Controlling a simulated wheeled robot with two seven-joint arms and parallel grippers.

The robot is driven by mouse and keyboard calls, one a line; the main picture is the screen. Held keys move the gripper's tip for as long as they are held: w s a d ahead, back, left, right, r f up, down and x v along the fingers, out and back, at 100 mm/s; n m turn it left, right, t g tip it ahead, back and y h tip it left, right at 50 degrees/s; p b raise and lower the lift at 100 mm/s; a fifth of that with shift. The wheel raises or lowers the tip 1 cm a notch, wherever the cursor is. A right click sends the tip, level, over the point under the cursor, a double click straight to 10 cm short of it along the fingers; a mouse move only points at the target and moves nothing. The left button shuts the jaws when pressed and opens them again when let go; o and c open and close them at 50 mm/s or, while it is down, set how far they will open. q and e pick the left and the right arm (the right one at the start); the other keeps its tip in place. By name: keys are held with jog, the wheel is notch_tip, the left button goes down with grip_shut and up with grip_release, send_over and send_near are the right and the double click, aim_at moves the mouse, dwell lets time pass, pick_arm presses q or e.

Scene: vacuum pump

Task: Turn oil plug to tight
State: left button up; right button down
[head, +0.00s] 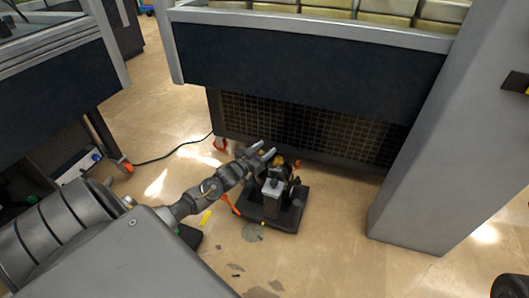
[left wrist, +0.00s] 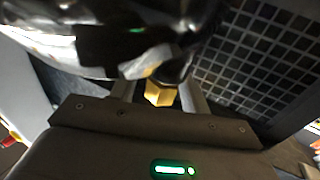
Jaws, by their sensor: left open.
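The vacuum pump (head: 272,192) stands on a dark base on the floor, with a grey box-like part at its front. My left gripper (head: 264,153) reaches in from the left over the top of the pump. A small brass-yellow piece (left wrist: 160,93), which looks like the oil plug, shows between the open fingers of the left gripper (left wrist: 150,100) in the left wrist view. I cannot tell whether the fingers touch it. A glossy dark body fills the top of that view and hides part of the plug. My right gripper is not in view.
A dark cabinet with a grille (head: 300,125) stands close behind the pump. A grey pillar (head: 435,150) is at the right. An orange-handled tool (head: 230,204) and a yellow item (head: 205,218) lie left of the pump. Floor in front is mostly clear, with dark stains.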

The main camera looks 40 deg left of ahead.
pick_arm(q)
jog(key=c, duration=0.9)
jog(key=shift+d, duration=0.15)
jog(key=shift+c, duration=0.4)
